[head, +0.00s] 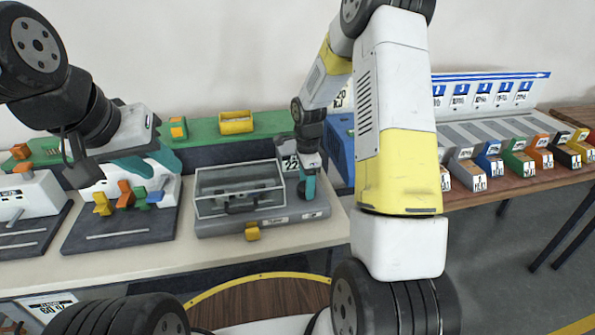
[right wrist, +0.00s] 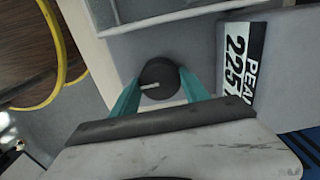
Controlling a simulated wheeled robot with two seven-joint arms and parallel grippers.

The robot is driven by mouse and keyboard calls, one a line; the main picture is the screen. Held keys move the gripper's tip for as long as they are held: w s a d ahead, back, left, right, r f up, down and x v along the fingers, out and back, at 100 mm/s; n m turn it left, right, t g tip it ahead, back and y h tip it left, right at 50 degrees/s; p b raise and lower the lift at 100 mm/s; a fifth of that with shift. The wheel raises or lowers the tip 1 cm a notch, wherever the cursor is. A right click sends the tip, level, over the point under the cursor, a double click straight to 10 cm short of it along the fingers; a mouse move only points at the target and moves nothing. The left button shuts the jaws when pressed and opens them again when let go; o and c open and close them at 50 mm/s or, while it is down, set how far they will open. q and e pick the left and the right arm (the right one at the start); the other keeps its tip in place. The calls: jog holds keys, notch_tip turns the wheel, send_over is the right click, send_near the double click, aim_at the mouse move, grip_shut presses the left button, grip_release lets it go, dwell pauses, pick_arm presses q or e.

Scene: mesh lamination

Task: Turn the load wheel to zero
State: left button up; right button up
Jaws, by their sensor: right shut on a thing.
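The load wheel (right wrist: 158,78) appears in the right wrist view as a small dark round knob with a pale pointer line directed toward the left of the picture. My right gripper (right wrist: 157,95) is shut on it, with one teal finger on each side. In the head view my right gripper (head: 307,188) is at the right end of the grey machine (head: 215,229) with a clear-lidded box, and hides the wheel. A plate marked PEAK (right wrist: 236,62) sits beside the wheel; its number is only partly readable. My left gripper (head: 148,166) is empty, its teal fingers apart, over the left-hand machine.
A yellow knob (head: 252,231) is on the machine's front. Another machine (head: 120,236) with coloured knobs stands to the left. A yellow bin (head: 236,122) sits on the green shelf behind. A blue box (head: 341,150) is close right of my right gripper. Several coloured boxes stand far right.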

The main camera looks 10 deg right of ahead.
jog(key=n, duration=0.4)
jog(key=shift+n, duration=0.3)
jog(key=n, duration=1.4)
jog(key=shift+n, duration=0.3)
jog(key=n, duration=1.2)
jog(key=shift+n, duration=2.2)
